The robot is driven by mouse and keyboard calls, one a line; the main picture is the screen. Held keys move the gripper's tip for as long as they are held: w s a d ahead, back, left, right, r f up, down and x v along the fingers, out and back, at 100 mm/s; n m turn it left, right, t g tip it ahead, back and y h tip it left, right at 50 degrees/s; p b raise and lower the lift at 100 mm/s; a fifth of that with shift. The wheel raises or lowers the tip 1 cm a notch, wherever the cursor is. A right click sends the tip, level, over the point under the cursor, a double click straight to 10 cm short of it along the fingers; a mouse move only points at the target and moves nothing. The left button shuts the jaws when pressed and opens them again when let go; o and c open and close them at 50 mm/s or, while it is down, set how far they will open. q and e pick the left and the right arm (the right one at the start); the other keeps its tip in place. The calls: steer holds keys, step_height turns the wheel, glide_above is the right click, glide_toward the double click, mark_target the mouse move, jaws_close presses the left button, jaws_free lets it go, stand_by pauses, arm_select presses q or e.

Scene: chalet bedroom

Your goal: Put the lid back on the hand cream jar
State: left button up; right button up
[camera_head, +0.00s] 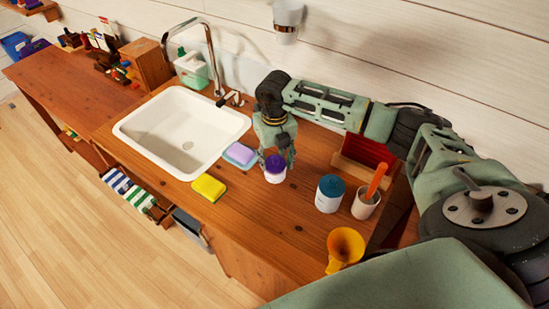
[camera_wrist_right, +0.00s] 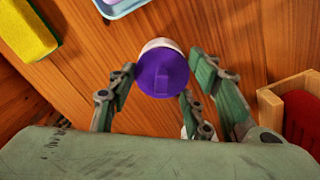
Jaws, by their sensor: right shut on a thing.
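A small white jar (camera_head: 275,178) stands on the wooden counter right of the sink, with a purple lid (camera_head: 275,163) at its top. In the right wrist view the round purple lid (camera_wrist_right: 162,78) covers most of the jar, and the white jar (camera_wrist_right: 160,43) shows along its far edge. I cannot tell whether the lid sits fully on the rim. My right gripper (camera_head: 277,152) points down from above, and its fingers (camera_wrist_right: 163,72) are shut on the lid from both sides. My left gripper is not in view.
A blue-topped white jar (camera_head: 329,198), a cup with an orange-handled tool (camera_head: 366,203) and a yellow funnel-like object (camera_head: 345,246) stand to the right. A lilac soap on a dish (camera_head: 240,154), a yellow sponge (camera_head: 209,187) and the sink (camera_head: 150,130) lie left. A wooden box (camera_head: 360,155) stands behind.

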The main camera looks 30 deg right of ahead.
stand_by(0.3)
steer(key=o, duration=0.9)
steer(key=shift+o, duration=0.5)
steer(key=o, duration=0.4)
steer(key=shift+r, duration=0.1)
steer(key=shift+r+p, duration=2.25)
steer(key=shift+r, duration=1.15)
